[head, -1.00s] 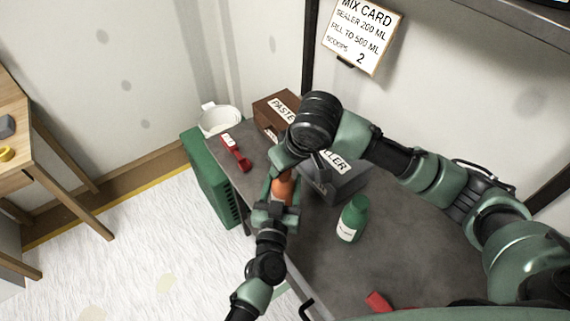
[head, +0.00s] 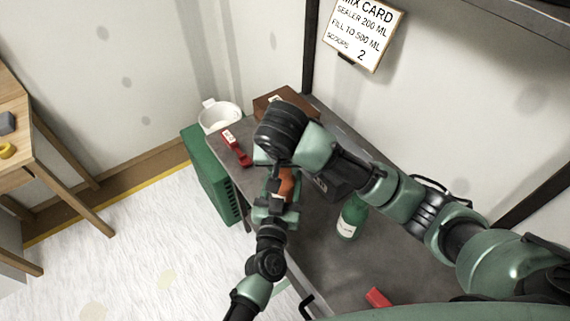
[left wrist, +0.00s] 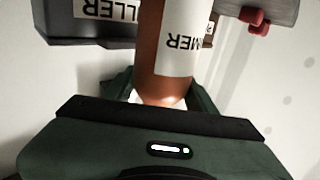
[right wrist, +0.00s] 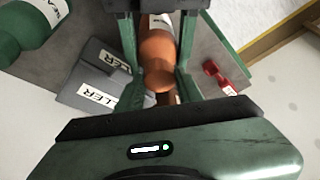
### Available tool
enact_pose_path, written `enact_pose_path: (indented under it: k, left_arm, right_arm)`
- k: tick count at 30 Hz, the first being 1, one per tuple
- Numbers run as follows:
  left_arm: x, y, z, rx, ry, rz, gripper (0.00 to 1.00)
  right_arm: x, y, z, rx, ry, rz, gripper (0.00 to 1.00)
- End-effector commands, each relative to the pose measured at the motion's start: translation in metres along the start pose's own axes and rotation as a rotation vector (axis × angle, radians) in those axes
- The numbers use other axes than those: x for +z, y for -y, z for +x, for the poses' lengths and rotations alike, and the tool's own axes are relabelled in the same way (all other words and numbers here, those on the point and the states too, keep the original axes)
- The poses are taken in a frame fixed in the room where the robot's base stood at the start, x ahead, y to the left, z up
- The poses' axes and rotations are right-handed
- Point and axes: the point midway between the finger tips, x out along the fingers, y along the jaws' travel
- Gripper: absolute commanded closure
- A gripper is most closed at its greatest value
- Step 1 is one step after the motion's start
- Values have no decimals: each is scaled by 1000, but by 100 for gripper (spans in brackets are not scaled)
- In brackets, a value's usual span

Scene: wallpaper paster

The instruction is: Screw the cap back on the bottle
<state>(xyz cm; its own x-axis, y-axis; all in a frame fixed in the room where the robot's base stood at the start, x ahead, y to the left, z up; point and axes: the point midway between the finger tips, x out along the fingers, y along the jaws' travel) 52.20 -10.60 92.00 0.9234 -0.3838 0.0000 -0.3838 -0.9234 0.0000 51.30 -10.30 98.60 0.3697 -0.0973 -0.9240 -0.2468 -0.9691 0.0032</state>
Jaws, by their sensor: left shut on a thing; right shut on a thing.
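An orange-brown bottle (head: 286,187) with a white label is held above the grey table. In the left wrist view the bottle (left wrist: 160,60) shows label letters ending in "MER". My left gripper (head: 276,203) is shut on the bottle's body. My right gripper (head: 278,168) is right above it, with its fingers around the bottle's upper end. In the right wrist view an orange rounded end, which looks like the cap (right wrist: 158,75), lies between the fingers. The seam between cap and bottle, and how tightly they join, cannot be seen.
A green bottle (head: 351,217) stands on the table (head: 330,265) to the right. A grey filler box (head: 335,187), a brown box (head: 272,104), a red scoop (head: 238,150) and a white bucket (head: 219,117) are around the back. A red thing (head: 378,298) lies at the front.

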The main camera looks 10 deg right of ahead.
Motion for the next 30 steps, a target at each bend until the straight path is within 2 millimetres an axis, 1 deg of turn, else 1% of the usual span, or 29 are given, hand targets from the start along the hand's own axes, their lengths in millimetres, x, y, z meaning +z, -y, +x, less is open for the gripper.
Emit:
enact_pose_path:
  k: [1, 3, 11, 14, 20, 24, 27, 30]
  left_arm:
    - [2, 0, -1, 1, 3, 1, 100]
    - [2, 0, -1, 1, 3, 2, 100]
    - [2, -2, -1, 5, 4, 2, 100]
    - [2, -2, -1, 6, 4, 1, 100]
    - [2, -3, -1, 6, 4, 1, 100]
    - [2, -3, -1, 6, 4, 1, 100]
    - [2, -3, -1, 6, 4, 1, 100]
    - [2, -3, -1, 6, 4, 1, 100]
  right_arm:
    - [0, 4, 0, 34, 2, 98, 100]
    - [-1, 5, -1, 80, 1, 204, 100]
    - [-3, 8, -2, 182, -2, 452, 100]
    - [-4, 7, -1, 238, -2, 583, 100]
    - [-6, 8, 0, 385, -1, 934, 100]
    - [-7, 8, 2, 506, 0, 1228, 100]
    - [-8, 8, 3, 581, 1, 1409, 100]
    - [-8, 8, 3, 631, 2, 1530, 100]
